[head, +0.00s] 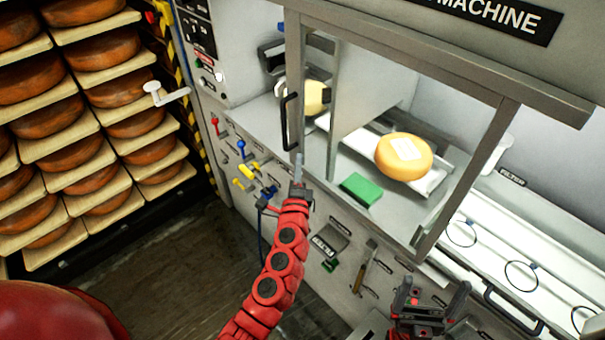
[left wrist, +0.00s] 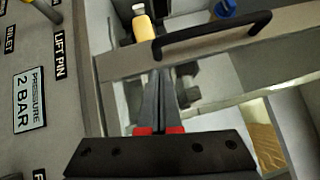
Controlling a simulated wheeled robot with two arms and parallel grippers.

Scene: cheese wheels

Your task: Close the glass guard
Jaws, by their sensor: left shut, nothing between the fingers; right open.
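The glass guard, a pale frame (head: 302,75) with a clear pane, is on the front of the machine; I cannot tell how far open it stands. Its black bar handle (head: 289,122) is upright on its left edge. In the left wrist view the handle (left wrist: 210,32) crosses the upper part, on the frame bar (left wrist: 205,55). My left gripper (head: 298,162) is shut and empty, just below and right of the handle's lower end; its fingers (left wrist: 160,95) point towards the frame. Contact is unclear. My right gripper (head: 430,292) is open and empty at the lower right.
Inside the machine lie a yellow cheese wheel (head: 404,157) with a white label, another yellow wheel (head: 315,97) and a green block (head: 361,189). Coloured valves (head: 247,171) line the panel below. A cheese rack (head: 100,95) stands left. Open floor (head: 180,265) lies in front.

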